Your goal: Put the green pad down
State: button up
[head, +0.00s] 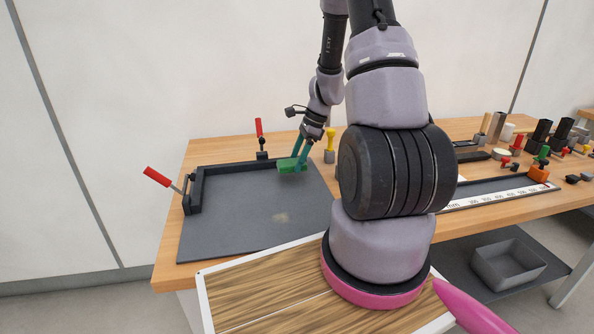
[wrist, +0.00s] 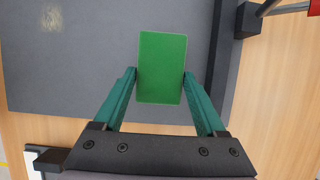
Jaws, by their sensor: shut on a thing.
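The green pad (wrist: 161,68) is a flat green rectangle between the two teal fingers of my gripper (wrist: 160,84) in the wrist view. The fingers press on its two long sides. In the head view, my gripper (head: 301,158) holds the green pad (head: 287,165) over the far right part of a dark grey mat (head: 240,220), near its black back rail. I cannot tell whether the pad touches the mat or hangs just above it.
Toggle clamps with red handles stand at the mat's left corner (head: 158,177) and back edge (head: 259,130). A yellow-topped post (head: 330,146) stands right of my gripper. Several tools and a ruler (head: 500,196) lie at the right. The mat's middle and front are clear.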

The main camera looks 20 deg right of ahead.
jog(key=shift+f, duration=1.9)
jog(key=o, duration=1.4)
jog(key=shift+f, duration=0.1)
jog(key=w+v, duration=0.1)
jog(key=v, duration=1.1)
jog(key=s+a+r+n+t, duration=0.1)
jog(key=s+a+r+n, duration=0.2)
jog(key=r, duration=0.6)
jog(key=s+a+r+n+t+h, duration=0.1)
jog(key=s+a+r+n+t, duration=0.1)
jog(key=s+a+r+n, duration=0.3)
jog(key=s+a+r+n+t+h, duration=0.1)
jog(key=s+a+r+n+t, duration=0.2)
jog(key=s+a+r+n, duration=0.3)
jog(key=s+r+n, duration=0.2)
jog(key=s+r, duration=0.3)
jog(key=r, duration=0.2)
jog(key=shift+s+r, duration=0.25)
